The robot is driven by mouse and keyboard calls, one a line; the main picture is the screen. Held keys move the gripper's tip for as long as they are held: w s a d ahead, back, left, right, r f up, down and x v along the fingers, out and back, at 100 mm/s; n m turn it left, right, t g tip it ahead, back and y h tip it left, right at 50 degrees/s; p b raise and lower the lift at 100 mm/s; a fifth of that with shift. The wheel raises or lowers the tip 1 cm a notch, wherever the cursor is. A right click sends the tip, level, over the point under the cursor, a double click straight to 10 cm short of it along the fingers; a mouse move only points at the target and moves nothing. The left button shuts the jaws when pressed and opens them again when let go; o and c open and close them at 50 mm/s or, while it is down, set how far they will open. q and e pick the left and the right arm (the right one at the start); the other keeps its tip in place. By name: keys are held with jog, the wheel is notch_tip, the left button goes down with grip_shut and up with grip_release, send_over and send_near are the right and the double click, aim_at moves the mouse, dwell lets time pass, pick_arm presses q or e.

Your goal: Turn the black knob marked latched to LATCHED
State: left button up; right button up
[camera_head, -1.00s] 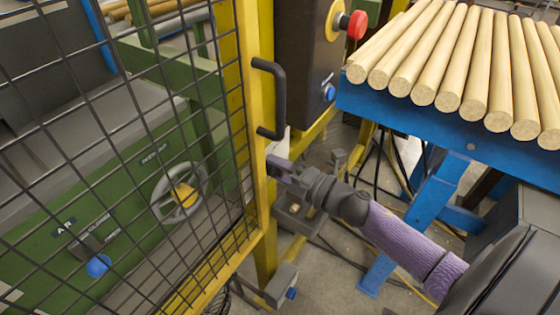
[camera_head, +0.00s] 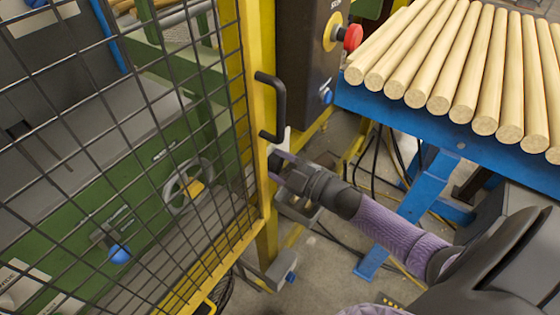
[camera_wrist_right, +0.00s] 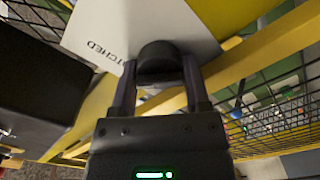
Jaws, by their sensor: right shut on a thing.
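The black knob (camera_wrist_right: 157,62) is round and sits on a white plate (camera_wrist_right: 188,22) in the right wrist view. Dark lettering on the plate reads "TCHED", its start cut off or hidden. My right gripper (camera_wrist_right: 158,78) has one finger on each side of the knob and is shut on it. In the head view my right gripper (camera_head: 278,163) is at the yellow gate post, just below the black handle (camera_head: 278,105), and mostly hides the knob. I cannot tell which way the knob is turned. My left gripper is not in view.
A yellow-framed mesh gate (camera_head: 130,180) fills the left, with a green machine and handwheel (camera_head: 188,186) behind it. A dark control box (camera_head: 305,70) with a red button (camera_head: 352,37) stands above my gripper. A blue rack (camera_head: 400,115) of wooden rods is at the right.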

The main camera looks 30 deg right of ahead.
jog(key=shift+m, duration=0.5)
dwell(0.3)
jog(key=o, duration=1)
jog(key=p+v, duration=0.2)
jog(key=v, duration=0.8)
